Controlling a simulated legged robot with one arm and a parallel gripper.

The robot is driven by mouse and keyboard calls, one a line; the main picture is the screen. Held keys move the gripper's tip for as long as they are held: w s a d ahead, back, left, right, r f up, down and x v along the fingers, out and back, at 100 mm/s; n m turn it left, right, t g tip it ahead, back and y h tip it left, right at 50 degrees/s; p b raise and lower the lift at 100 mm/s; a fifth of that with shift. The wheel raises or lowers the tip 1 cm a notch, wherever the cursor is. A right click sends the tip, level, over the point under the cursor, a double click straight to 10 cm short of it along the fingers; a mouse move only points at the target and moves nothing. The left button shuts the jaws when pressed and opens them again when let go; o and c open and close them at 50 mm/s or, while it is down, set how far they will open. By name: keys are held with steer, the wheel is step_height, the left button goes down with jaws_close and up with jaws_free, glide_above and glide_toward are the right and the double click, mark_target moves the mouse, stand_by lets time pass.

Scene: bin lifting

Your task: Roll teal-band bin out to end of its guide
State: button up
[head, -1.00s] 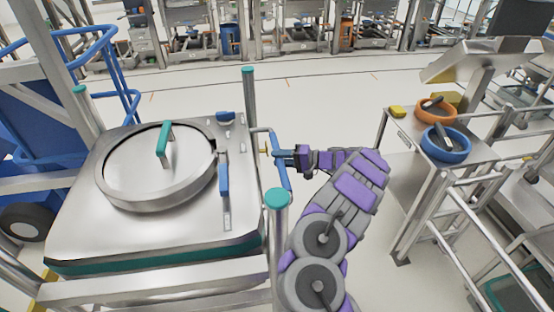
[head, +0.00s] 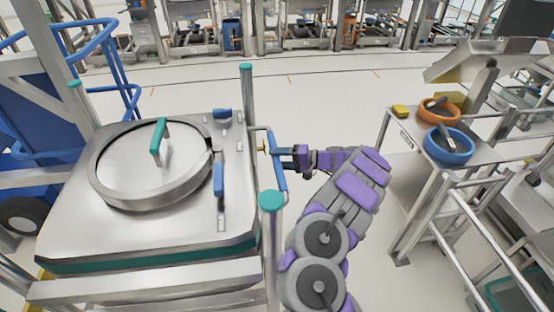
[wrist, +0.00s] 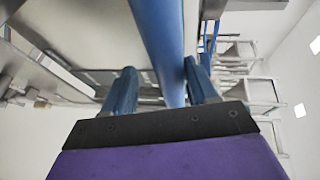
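The teal-band bin (head: 200,250) is a steel box with a teal stripe low on its side and a round lid with a teal handle (head: 157,140). It stands between teal-capped posts in the left half of the head view. A blue bar handle (head: 279,177) stands off its right side. My gripper (head: 279,153) reaches this bar from the right. In the wrist view the bar (wrist: 162,40) runs between my two blue fingers (wrist: 162,90). A gap shows beside the left finger; the right finger looks close to or touching the bar. The fingers look open around it.
A teal-capped post (head: 271,204) stands close left of my arm. A steel stand (head: 400,165) with an orange ring and a blue ring (head: 447,148) is on the right. Blue railings (head: 100,45) are at the left. Clear floor (head: 320,95) lies beyond the bar.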

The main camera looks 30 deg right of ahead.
steer(key=shift+d+r, duration=0.1)
steer(key=shift+d, duration=0.2)
steer(key=shift+s+r, duration=0.1)
steer(key=p+v, duration=0.3)
steer(key=v, duration=1.4)
steer(key=shift+d+f, duration=0.2)
steer(key=shift+d, duration=0.1)
